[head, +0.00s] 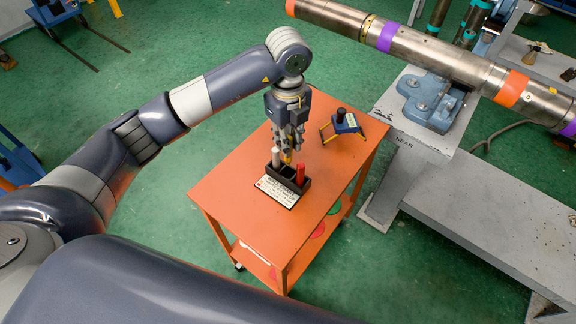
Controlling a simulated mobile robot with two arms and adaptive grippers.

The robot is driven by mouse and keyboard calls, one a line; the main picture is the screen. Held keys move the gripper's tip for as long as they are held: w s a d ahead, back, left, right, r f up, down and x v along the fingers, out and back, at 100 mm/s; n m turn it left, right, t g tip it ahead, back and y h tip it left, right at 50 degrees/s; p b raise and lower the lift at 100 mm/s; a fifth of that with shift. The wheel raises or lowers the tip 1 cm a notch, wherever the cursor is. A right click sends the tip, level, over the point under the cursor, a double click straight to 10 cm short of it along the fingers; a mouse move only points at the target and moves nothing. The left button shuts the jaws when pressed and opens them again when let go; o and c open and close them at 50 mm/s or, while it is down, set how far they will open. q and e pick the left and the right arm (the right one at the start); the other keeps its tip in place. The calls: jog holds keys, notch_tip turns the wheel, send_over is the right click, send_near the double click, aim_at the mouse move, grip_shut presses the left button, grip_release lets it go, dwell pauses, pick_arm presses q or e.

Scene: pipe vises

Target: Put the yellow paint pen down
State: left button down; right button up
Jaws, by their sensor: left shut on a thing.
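My left gripper (287,146) points down over the orange cart and is shut on the yellow paint pen (287,158). Only a short piece of the pen shows below the fingers. The pen is at the back of a small black pen holder (284,179); I cannot tell whether its lower end is inside a slot. A white pen (276,156) stands in the holder on the left, and a red pen (300,174) stands on the right. A white label plate (277,191) lies at the holder's front. My right gripper is not in view.
The orange cart top (240,182) is mostly clear around the holder. A small dark blue and yellow stand (342,124) is at its back right corner. A long steel pipe (425,47) with coloured bands rests in a blue vise (430,101) on a grey bench (411,140) to the right.

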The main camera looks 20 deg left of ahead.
aim_at(288, 160)
pick_arm(q)
notch_tip(288, 160, down, 6)
jog(key=shift+f+p, duration=0.2)
jog(key=shift+p, duration=0.45)
jog(key=shift+f, duration=0.4)
jog(key=shift+f, duration=0.1)
jog(key=shift+f, duration=0.15)
jog(key=c, duration=1.6)
grip_release()
jog(key=shift+o, duration=0.2)
